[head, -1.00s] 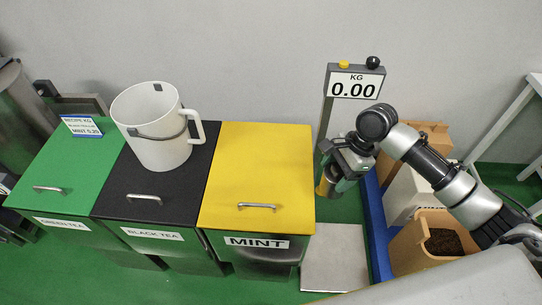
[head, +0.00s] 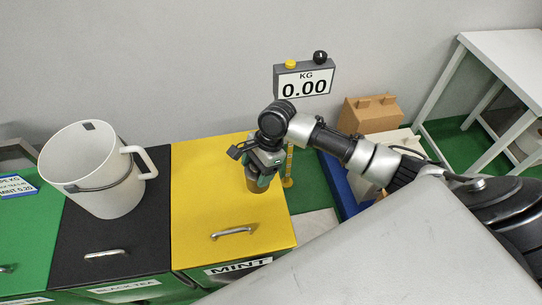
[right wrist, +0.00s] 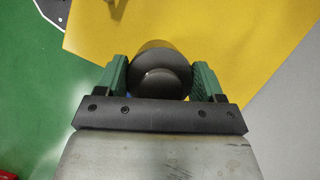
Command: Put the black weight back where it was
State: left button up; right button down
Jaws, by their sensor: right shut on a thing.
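My right gripper (head: 262,184) is over the right side of the yellow MINT lid (head: 205,170). It is shut on a dark round weight, the black weight (right wrist: 160,78), which has a round knob on top. In the right wrist view the green fingers of the gripper (right wrist: 160,85) press on it from both sides. In the head view the lower part of the weight (head: 259,187) looks brownish below the fingers. I cannot tell whether it touches the lid. My left gripper is not in view.
A white jug (head: 92,178) stands on the BLACK TEA lid (head: 100,245). A scale display (head: 304,82) reads 0.00, with a yellow and a black knob on top. A cardboard box (head: 370,115) and a white table (head: 505,55) are at the right. The front MINT lid is clear.

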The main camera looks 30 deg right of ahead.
jog(key=shift+w+a+f+p, duration=0.15)
jog(key=shift+a+f, duration=0.55)
jog(key=shift+f, duration=0.3)
jog(key=shift+w+a+f+p, duration=0.1)
jog(key=shift+a+f, duration=0.65)
jog(key=shift+f, duration=0.3)
jog(key=shift+w+a+f+p, duration=0.15)
jog(key=shift+a+f, duration=0.55)
jog(key=shift+f, duration=0.3)
jog(key=c, duration=0.5)
grip_release()
jog(key=shift+s+d+f, duration=0.1)
jog(key=shift+s+f, duration=0.05)
jog(key=shift+f, duration=0.15)
jog(key=shift+c, duration=0.2)
jog(key=o, duration=0.4)
jog(key=shift+s, duration=0.1)
jog(key=b+v, duration=0.1)
jog(key=v, duration=1.1)
jog(key=shift+r, duration=0.2)
